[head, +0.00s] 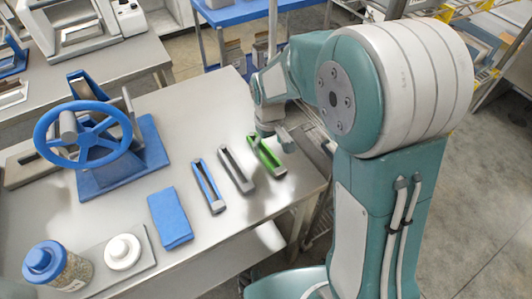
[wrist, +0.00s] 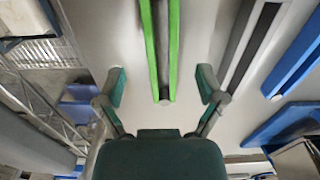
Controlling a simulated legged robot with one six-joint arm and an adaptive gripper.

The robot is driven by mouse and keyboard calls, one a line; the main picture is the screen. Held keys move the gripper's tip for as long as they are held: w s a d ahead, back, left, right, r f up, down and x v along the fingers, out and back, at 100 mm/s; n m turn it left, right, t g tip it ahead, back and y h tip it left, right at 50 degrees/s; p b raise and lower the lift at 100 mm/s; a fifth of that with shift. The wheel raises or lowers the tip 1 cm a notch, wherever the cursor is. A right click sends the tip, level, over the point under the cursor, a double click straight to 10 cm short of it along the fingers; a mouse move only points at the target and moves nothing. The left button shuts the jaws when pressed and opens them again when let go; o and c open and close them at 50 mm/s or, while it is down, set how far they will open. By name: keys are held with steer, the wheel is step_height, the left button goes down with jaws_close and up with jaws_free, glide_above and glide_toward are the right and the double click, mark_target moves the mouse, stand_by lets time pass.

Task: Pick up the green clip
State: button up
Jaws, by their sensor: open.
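The green clip (head: 266,157) lies on the steel table near its right edge, at the right end of a row of clips. It is a long narrow clip with a grey end. In the wrist view the green clip (wrist: 172,50) runs upward between my fingers. My gripper (head: 277,138) is over the clip's far end in the head view, partly hidden by my own arm. In the wrist view my gripper (wrist: 162,90) is open, one finger on each side of the clip, and both fingers appear apart from it.
A grey clip (head: 237,169) and a blue clip (head: 208,187) lie to the left of the green one. A blue block (head: 170,219), a jar with a blue lid (head: 58,268) and a blue handwheel device (head: 92,135) stand farther left. The table's right edge is close.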

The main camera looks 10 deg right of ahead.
mark_target(268, 154)
step_height(268, 154, down, 4)
steer(key=shift+a+f, duration=0.1)
steer(key=shift+a, duration=0.05)
steer(key=shift+s, duration=0.1)
steer(key=c, duration=1.2)
